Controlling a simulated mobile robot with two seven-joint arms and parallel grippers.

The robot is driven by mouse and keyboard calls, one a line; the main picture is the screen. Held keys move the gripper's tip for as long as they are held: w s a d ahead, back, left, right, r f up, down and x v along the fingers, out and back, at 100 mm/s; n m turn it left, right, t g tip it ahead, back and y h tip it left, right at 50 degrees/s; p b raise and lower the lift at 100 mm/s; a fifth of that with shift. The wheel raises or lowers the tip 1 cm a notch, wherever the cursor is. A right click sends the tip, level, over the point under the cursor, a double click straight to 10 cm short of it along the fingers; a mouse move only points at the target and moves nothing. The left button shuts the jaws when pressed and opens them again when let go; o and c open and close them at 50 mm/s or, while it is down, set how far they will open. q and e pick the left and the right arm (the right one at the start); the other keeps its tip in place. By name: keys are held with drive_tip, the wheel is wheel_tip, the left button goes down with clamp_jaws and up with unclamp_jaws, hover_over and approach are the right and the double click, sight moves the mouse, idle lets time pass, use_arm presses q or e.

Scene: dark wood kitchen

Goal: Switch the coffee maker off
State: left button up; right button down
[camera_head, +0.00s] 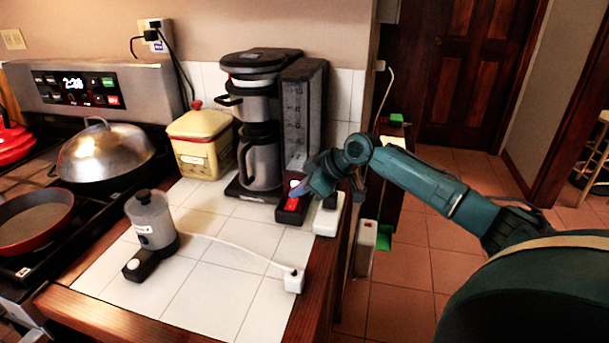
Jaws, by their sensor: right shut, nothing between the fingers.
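The coffee maker (257,130) is black and silver and stands upright against the tiled wall, with a carafe (260,160) on its base. At its front right is a black switch box (290,213) with a lit red switch (294,200). My right gripper (298,189) reaches in from the right. It is shut and empty, with its fingertips at the red switch; I cannot tell whether they touch it. The gripper partly hides the switch box. My left gripper is not in view.
A white block (328,215) sits right beside the switch box at the counter edge. A grinder-like device (151,222) with a cord to a white plug (293,281) stands in front. A yellow canister (200,146) is left of the coffee maker. The stove (90,92) holds pans.

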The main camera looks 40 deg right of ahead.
drive_tip(key=shift+f, duration=0.45)
drive_tip(key=shift+d+f, duration=0.15)
drive_tip(key=shift+f, duration=0.1)
drive_tip(key=shift+s+a+r+p, duration=0.1)
drive_tip(key=shift+s+a+p, duration=0.5)
drive_tip(key=shift+p, duration=0.25)
drive_tip(key=shift+w+a, duration=0.1)
drive_tip(key=shift+w, duration=0.1)
